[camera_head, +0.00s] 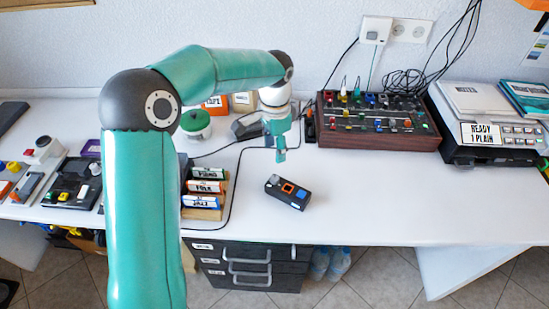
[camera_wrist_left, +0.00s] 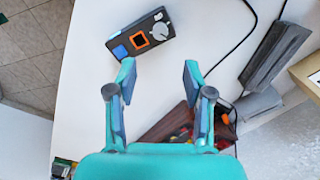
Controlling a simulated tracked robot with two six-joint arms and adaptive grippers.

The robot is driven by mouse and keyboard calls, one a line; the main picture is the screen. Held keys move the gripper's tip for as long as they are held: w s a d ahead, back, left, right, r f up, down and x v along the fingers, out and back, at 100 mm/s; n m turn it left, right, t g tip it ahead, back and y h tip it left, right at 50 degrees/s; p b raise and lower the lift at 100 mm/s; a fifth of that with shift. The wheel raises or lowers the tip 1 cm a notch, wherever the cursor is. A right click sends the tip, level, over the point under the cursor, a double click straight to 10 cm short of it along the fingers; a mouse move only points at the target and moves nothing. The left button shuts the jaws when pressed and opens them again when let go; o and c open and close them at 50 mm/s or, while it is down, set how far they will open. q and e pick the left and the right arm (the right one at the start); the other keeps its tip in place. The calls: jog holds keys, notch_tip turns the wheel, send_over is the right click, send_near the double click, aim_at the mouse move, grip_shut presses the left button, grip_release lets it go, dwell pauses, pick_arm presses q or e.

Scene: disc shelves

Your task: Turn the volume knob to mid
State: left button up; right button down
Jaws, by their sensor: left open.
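A small black box (camera_head: 283,197) lies on the white table in the middle of the head view. It carries an orange-rimmed square, a blue part and a light grey round knob (camera_head: 274,180). In the left wrist view the box (camera_wrist_left: 122,38) lies just beyond my fingertips, and the knob (camera_wrist_left: 161,30) with its grey pointer is on its right end. My left gripper (camera_head: 281,154) is above the table, a little behind the box. The left wrist view shows its two teal fingers (camera_wrist_left: 158,75) apart, with nothing between them. My right gripper is not in view.
A wood-sided mixer panel (camera_head: 375,142) with many knobs stands behind, on the right. A printer-like machine (camera_head: 478,105) is at far right. A card rack (camera_head: 203,213) stands left of the box. A black cable runs between them. The table right of the box is clear.

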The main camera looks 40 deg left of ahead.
aim_at(274, 178)
pick_arm(q)
notch_tip(274, 178, up, 4)
jog(key=n+p, duration=0.3)
jog(key=n, duration=0.7)
notch_tip(274, 178, down, 16)
jog(key=shift+p, duration=0.35)
